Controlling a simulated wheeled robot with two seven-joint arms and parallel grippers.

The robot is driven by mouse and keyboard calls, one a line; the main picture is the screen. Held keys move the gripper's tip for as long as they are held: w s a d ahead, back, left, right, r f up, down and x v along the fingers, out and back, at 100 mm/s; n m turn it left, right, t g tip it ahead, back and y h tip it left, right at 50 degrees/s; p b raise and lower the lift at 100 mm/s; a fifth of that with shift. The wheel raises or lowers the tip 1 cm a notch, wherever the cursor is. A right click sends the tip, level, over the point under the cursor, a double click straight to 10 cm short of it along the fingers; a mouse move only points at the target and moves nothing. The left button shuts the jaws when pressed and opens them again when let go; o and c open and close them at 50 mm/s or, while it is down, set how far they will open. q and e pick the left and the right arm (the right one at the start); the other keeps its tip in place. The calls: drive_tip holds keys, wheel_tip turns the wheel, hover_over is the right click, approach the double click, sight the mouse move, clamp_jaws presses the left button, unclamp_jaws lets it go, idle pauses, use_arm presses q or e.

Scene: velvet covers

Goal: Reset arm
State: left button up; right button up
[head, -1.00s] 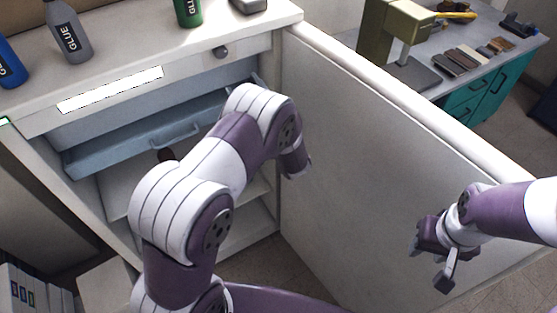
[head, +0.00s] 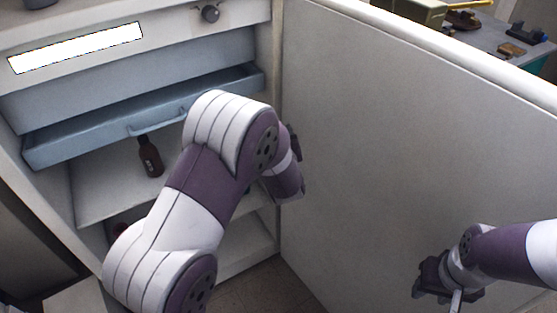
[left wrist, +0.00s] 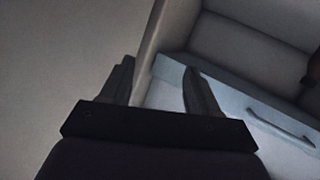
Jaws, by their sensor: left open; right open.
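My left arm (head: 195,215) reaches up from the bottom of the head view in front of the open cabinet; its gripper is mostly hidden behind the arm there. In the left wrist view my left gripper (left wrist: 155,85) is open and empty, its two dark fingers apart, with a drawer front and handle beyond to the right. My right gripper (head: 447,290) is at the lower right of the head view, in front of the open cabinet door, and holds nothing that I can see.
The blue drawer (head: 75,142) of the cabinet is pulled out. A dark bottle (head: 150,158) stands on the shelf below it. The open door (head: 400,130) fills the right side. A workbench (head: 495,40) with tools is behind it.

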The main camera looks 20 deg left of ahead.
use_arm(q)
drive_tip(key=shift+s+d+f+m+h+b, duration=0.1)
drive_tip(key=shift+d+f+m+h+b, duration=0.15)
drive_tip(key=shift+f, duration=0.4)
drive_tip(key=shift+s+d+f+m+h+b, duration=0.1)
drive_tip(key=shift+f+h+b, duration=0.2)
drive_tip(key=shift+f, duration=0.3)
